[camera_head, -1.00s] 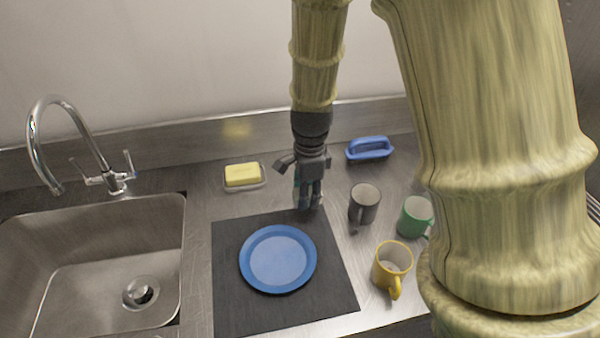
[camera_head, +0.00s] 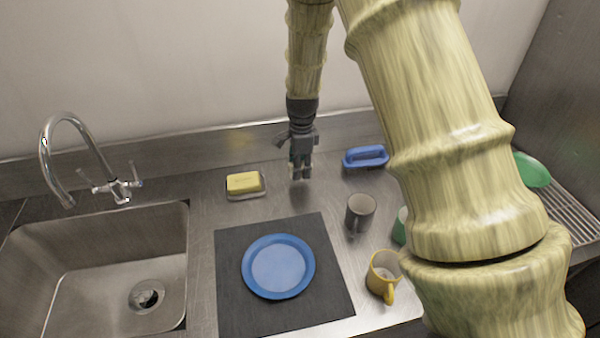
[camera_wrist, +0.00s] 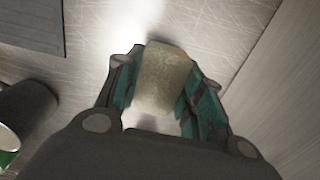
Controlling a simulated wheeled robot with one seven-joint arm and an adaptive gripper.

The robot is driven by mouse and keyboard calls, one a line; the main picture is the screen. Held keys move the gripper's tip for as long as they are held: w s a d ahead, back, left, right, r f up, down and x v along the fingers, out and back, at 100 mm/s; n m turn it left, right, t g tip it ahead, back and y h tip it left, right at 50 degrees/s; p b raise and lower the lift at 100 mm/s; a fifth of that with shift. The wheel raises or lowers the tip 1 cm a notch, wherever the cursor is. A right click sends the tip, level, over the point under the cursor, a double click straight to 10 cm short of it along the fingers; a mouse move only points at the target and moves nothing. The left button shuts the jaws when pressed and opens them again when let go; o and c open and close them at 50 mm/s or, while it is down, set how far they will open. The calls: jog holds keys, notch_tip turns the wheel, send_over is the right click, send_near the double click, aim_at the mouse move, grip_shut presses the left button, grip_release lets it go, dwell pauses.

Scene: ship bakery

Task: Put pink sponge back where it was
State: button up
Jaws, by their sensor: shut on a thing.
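A yellow sponge (camera_head: 243,183) lies on a small dish (camera_head: 246,195) to the left of my gripper.
A blue plate (camera_head: 278,267) lies on a dark mat (camera_head: 235,310). The sink (camera_head: 90,285) is left; a rack (camera_head: 568,215) holds a green plate (camera_head: 532,170).

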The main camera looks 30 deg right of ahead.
jog(key=shift+f+p, duration=0.85)
jog(key=shift+f, duration=0.9)
jog(key=shift+f, duration=0.15)
jog(key=o, duration=1.3)
jog(key=shift+r, duration=0.25)
jog(key=shift+s+d+r+b, duration=0.1)
jog(key=shift+r+b, duration=0.9)
jog(key=shift+r, duration=2)
jog(key=shift+d+r+b, duration=0.1)
jog(key=shift+r+b, duration=0.85)
jog(key=shift+r, duration=2)
